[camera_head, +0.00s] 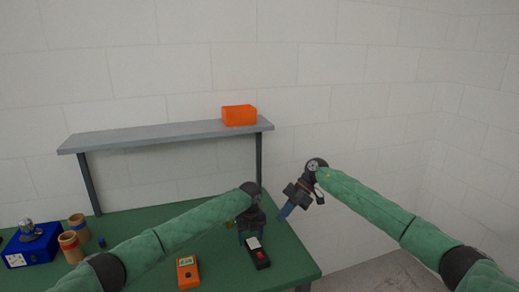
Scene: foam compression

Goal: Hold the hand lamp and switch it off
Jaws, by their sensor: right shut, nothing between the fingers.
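The hand lamp (259,257) is a dark, box-shaped thing with a white patch at its far end and a red spot near its front end. It shows at the right part of the green table, and I cannot tell whether it touches the top. My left gripper (251,237) points down at the lamp's far end, with its fingers shut around that end. The fingers hide part of it. My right gripper (284,213) is shut and empty, up and to the right of the lamp, pointing down and left, apart from it.
An orange meter (187,273) lies on the green table (299,266), left of the lamp. A blue box (32,248) and brown cups (71,246) stand at the left. A grey shelf (165,134) holding an orange box (239,115) spans the back.

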